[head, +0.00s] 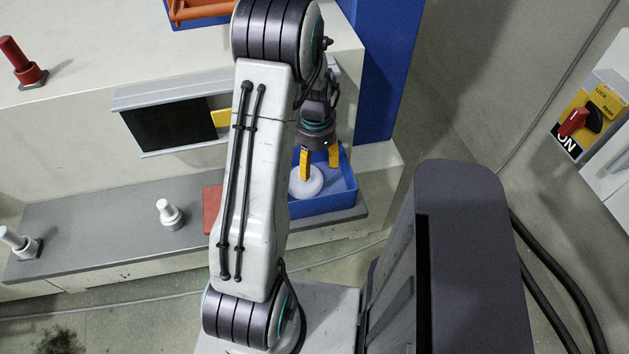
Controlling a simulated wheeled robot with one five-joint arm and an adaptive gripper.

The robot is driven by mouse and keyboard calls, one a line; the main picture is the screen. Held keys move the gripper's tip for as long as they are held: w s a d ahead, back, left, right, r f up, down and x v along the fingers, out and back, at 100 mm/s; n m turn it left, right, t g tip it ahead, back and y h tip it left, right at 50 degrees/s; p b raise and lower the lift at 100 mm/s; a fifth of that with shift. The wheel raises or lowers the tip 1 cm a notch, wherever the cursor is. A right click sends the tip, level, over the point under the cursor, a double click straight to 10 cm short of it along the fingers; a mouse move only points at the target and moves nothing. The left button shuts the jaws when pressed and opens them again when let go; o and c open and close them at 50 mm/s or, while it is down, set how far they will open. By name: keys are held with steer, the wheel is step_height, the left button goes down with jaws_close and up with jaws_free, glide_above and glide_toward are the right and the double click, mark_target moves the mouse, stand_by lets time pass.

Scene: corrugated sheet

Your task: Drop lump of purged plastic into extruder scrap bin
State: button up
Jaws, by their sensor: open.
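A white, rounded lump (306,186), which looks like the purged plastic, lies in a blue open-topped bin (335,205) at the right end of the grey ledge. My gripper (320,166) points down over this bin with its yellow fingers apart. The left finger's tip is at the lump's upper edge in the picture; I cannot tell whether it touches. The right finger is over the bin's far right part. My arm hides the bin's left side. No label shows on the bin, so I cannot tell whether it is the scrap bin.
A red block (212,205) sits left of the bin, partly behind my arm. White knobbed posts (170,214) stand on the grey ledge (90,225). A dark-windowed panel (170,124) is behind. A blue box with orange parts (200,12) is at the top. A switch (585,120) is at right.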

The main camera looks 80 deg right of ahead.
step_height(320, 180, up, 12)
stand_by(0.7)
stand_by(0.8)
steer(key=a+f+n+y, duration=0.1)
steer(key=a+f+n, duration=0.2)
steer(key=a+n, duration=0.45)
steer(key=w+a+r+n+t, duration=0.1)
steer(key=w+a+r+n, duration=0.2)
steer(key=w+a+n, duration=0.4)
steer(key=w+a+r+n+t, duration=0.1)
steer(key=w+a+r+n, duration=0.3)
steer(key=a, duration=1)
steer(key=w+a+r+n+t+h, duration=0.1)
steer(key=w+a+r+n+t, duration=0.1)
steer(key=w+a+n, duration=0.7)
steer(key=shift+w+a+r+n, duration=0.4)
steer(key=shift+a+r+n, duration=0.05)
steer(key=shift+a+r, duration=0.45)
